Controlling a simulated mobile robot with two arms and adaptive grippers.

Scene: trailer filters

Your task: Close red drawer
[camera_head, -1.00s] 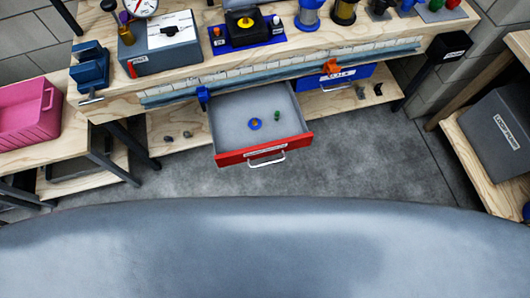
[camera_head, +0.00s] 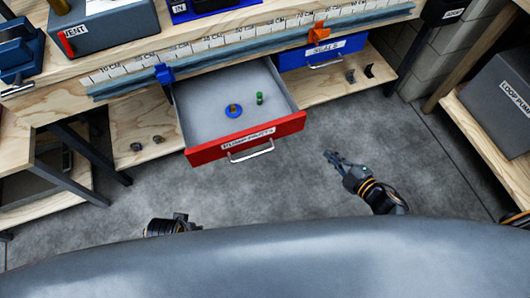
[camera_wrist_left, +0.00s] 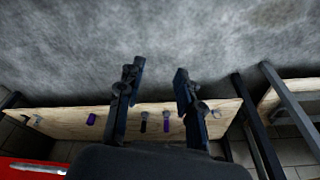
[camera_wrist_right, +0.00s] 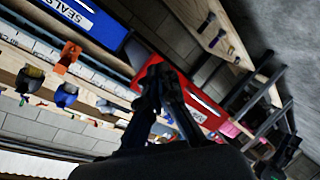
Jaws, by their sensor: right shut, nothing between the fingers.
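The red drawer (camera_head: 245,138) hangs pulled out from under the workbench in the head view. Its front bears a label and a metal handle (camera_head: 250,154). A blue disc-shaped piece (camera_head: 233,111) and a small green piece (camera_head: 259,98) are inside it. My right gripper (camera_head: 331,158) is shut and empty, right of the drawer front and apart from it. My left gripper (camera_head: 180,218) is low, below the drawer front; its fingers (camera_wrist_left: 157,88) stand apart in the left wrist view. The red front shows at that view's lower left (camera_wrist_left: 30,169) and behind my fingers in the right wrist view (camera_wrist_right: 203,108).
A shut blue drawer labelled SEALS (camera_head: 322,52) sits right of the red one. A wooden lower shelf (camera_head: 130,125) holds small parts. An orange clamp (camera_head: 318,33) and a blue clamp (camera_head: 164,74) sit on the bench edge. Concrete floor before the drawer is clear.

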